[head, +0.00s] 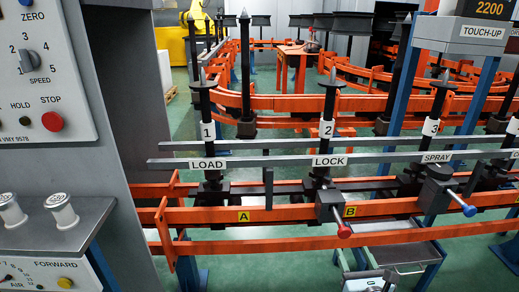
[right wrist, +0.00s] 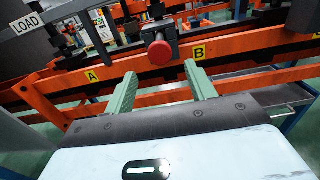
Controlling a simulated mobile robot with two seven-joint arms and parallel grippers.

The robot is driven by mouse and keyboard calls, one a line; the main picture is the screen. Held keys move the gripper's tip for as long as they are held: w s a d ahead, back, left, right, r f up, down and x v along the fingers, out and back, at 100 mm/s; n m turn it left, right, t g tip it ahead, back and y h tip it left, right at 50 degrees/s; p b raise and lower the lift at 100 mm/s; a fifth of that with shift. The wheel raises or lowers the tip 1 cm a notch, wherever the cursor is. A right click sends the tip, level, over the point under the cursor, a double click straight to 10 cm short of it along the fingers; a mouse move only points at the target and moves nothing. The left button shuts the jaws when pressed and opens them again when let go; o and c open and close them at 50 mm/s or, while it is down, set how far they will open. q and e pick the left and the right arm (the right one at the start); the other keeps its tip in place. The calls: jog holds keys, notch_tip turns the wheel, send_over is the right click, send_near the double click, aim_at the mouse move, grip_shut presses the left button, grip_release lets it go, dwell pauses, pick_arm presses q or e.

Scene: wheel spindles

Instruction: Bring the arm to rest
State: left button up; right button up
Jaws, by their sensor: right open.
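My right gripper (head: 386,277) shows at the bottom edge of the head view, low in front of the orange rail, partly cut off by the frame. In the right wrist view its two green fingers (right wrist: 161,72) are spread wide apart with nothing between them. Beyond the fingertips is a red knob (right wrist: 160,53) on a dark block; the gripper looks apart from it. The same red knob (head: 344,231) shows in the head view below the LOCK sign. My left gripper is not in view.
Orange rails (head: 290,211) with A and B labels run across the front. Spindles (head: 326,128) numbered 1, 2 and 3 stand behind grey bars. A blue-tipped handle (head: 469,210) is at the right. A grey control cabinet (head: 45,95) and its shelf (head: 60,222) fill the left side.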

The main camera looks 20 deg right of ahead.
jog(key=s+a+f+m+g+y, duration=0.2)
jog(key=s+a+f+m+g, duration=0.15)
jog(key=s+f+m, duration=0.6)
jog(key=s+a+f+m+g+y, duration=0.1)
jog(key=s+a+f+m+g, duration=0.35)
jog(key=s, duration=0.75)
jog(key=s+a+f+m+g+y, duration=0.2)
jog(key=s+a+m, duration=0.3)
jog(key=s+m, duration=0.4)
jog(key=s+a+f+m+g+y, duration=0.15)
jog(key=s+a+m, duration=0.35)
jog(key=s+m, duration=0.5)
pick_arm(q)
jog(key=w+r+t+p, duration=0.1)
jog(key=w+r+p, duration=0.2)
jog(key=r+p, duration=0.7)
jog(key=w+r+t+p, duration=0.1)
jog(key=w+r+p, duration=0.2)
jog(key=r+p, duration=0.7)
pick_arm(e)
jog(key=w+r+n+t, duration=0.1)
jog(key=w+r+t, duration=0.2)
jog(key=r, duration=1.6)
jog(key=shift+w+d+n, duration=0.2)
jog(key=shift+w+n, duration=0.2)
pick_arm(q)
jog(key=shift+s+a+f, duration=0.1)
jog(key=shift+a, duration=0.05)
pick_arm(e)
jog(key=shift+s, duration=0.1)
